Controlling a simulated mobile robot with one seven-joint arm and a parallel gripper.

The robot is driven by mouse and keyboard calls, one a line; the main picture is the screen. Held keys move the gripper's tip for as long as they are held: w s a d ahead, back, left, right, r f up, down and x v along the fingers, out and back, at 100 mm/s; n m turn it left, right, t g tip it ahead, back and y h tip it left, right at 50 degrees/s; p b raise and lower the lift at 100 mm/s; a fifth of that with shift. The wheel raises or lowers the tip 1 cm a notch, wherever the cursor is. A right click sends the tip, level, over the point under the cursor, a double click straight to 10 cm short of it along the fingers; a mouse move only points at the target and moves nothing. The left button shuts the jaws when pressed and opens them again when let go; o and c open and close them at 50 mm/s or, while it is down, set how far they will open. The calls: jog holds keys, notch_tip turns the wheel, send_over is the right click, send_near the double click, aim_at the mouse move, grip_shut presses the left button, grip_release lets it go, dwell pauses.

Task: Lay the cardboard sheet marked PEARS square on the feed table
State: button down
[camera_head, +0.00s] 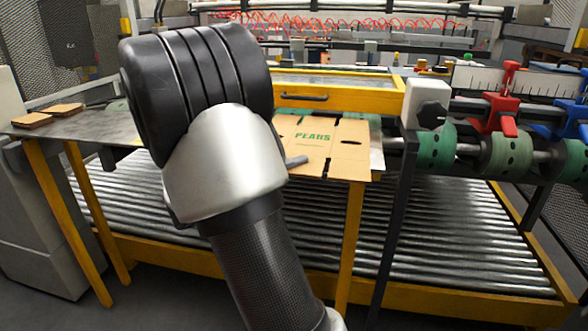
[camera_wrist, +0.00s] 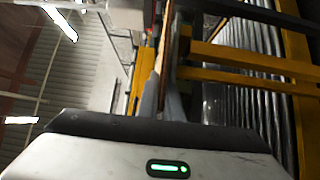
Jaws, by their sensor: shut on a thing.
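The cardboard sheet marked PEARS (camera_head: 345,150) lies flat at the right part of the grey feed table (camera_head: 90,124), its green lettering upright to me. Its front edge is at the table's front edge, and its left part is hidden behind my arm. My gripper (camera_wrist: 162,103) is shut on the sheet's near edge; in the head view only a grey finger (camera_head: 297,161) shows at that edge. In the wrist view the sheet (camera_wrist: 168,48) appears edge-on as a thin brown strip between the fingers. I cannot tell whether it sits exactly square.
Small brown cardboard pieces (camera_head: 50,115) lie on the table's left end. A yellow frame with a dark handle (camera_head: 304,97) stands behind the sheet. Green rollers (camera_head: 437,148) and a red clamp (camera_head: 503,105) are to the right. A roller conveyor (camera_head: 440,225) runs below.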

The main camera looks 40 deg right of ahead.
jog(key=shift+w+d+f, duration=0.45)
jog(key=shift+d+f, duration=0.05)
jog(key=shift+f+b, duration=0.5)
jog(key=shift+b, duration=0.05)
jog(key=c, duration=2)
grip_release()
jog(key=shift+r, duration=0.2)
jog(key=shift+c, duration=0.2)
jog(key=o, duration=1.1)
jog(key=shift+c, duration=0.2)
jog(key=s+a+b, duration=0.1)
jog(key=s+a, duration=0.6)
jog(key=a, duration=0.1)
jog(key=shift+s+a, duration=0.15)
jog(key=shift+a, duration=0.05)
